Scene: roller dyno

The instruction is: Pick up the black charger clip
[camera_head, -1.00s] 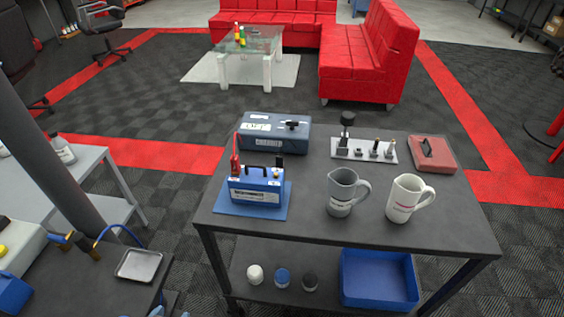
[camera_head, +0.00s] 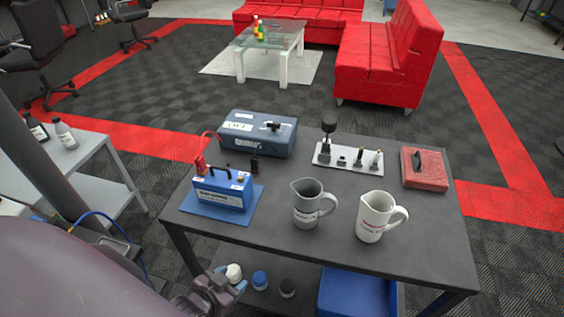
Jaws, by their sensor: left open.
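The black charger clip (camera_head: 254,165) stands upright at the right end of the blue battery (camera_head: 219,190), which sits on a blue mat (camera_head: 240,220) at the table's left. I cannot tell whether the clip touches the battery. A red clip (camera_head: 199,166) with a red cable is at the battery's left end. The blue-grey charger box (camera_head: 260,135) is behind. My left gripper (camera_head: 232,279) is open in the lower part of the view, low in front of the table and well away from the black clip. My right gripper is not in view.
A grey jug (camera_head: 308,207) and a white jug (camera_head: 375,219) stand right of the battery. A metal plate with fittings (camera_head: 347,161) and a red case (camera_head: 424,169) are behind them. The lower shelf holds small bottles and a blue bin (camera_head: 357,292).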

